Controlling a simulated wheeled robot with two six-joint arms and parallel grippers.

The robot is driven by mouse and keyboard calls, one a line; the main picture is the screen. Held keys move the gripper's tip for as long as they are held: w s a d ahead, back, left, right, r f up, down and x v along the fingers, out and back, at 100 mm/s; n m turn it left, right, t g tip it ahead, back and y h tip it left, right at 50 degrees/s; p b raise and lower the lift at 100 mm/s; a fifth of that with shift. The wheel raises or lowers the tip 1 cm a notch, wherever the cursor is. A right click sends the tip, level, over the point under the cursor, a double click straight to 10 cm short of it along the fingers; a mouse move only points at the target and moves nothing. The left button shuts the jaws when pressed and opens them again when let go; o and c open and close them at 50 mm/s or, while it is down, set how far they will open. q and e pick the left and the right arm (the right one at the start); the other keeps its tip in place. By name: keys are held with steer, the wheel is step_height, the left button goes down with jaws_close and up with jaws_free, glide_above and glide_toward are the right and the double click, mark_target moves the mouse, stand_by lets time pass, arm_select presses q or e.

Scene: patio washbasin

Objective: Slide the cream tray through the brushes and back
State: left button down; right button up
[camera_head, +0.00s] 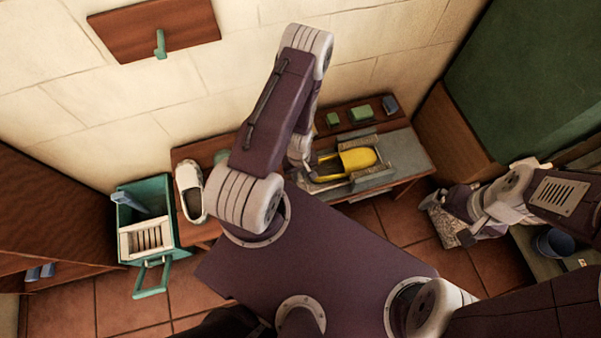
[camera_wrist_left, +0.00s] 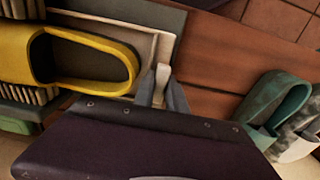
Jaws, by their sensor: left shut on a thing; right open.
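The cream tray (camera_wrist_left: 160,45) carries a yellow clog (camera_head: 357,160), which also shows in the left wrist view (camera_wrist_left: 90,62). My left gripper (camera_wrist_left: 162,88) is shut on the tray's pale handle at its near end. In the head view my left gripper (camera_head: 300,160) is partly hidden by its arm at the tray's left end. The brushes (camera_head: 372,179) flank the clog, and their bristles show at the left of the wrist view (camera_wrist_left: 22,96). The clog's toe end lies between them. My right gripper (camera_head: 452,208) is open, away to the right.
A white shoe (camera_head: 189,188) and a teal clog (camera_wrist_left: 277,98) are on the bench to the left. Green blocks (camera_head: 360,112) sit on the back ledge. A blue bucket (camera_head: 555,242) stands at the right.

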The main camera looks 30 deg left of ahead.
arm_select(q)
steer(key=shift+s, duration=0.2)
steer(key=c, duration=1.5)
jaws_free()
steer(key=shift+o, duration=0.7)
steer(key=shift+s+a, duration=0.1)
steer(key=shift+a, duration=0.1)
steer(key=shift+r, duration=0.1)
step_height(320, 180, up, 9)
steer(key=p, duration=0.2)
steer(key=shift+p, duration=0.4)
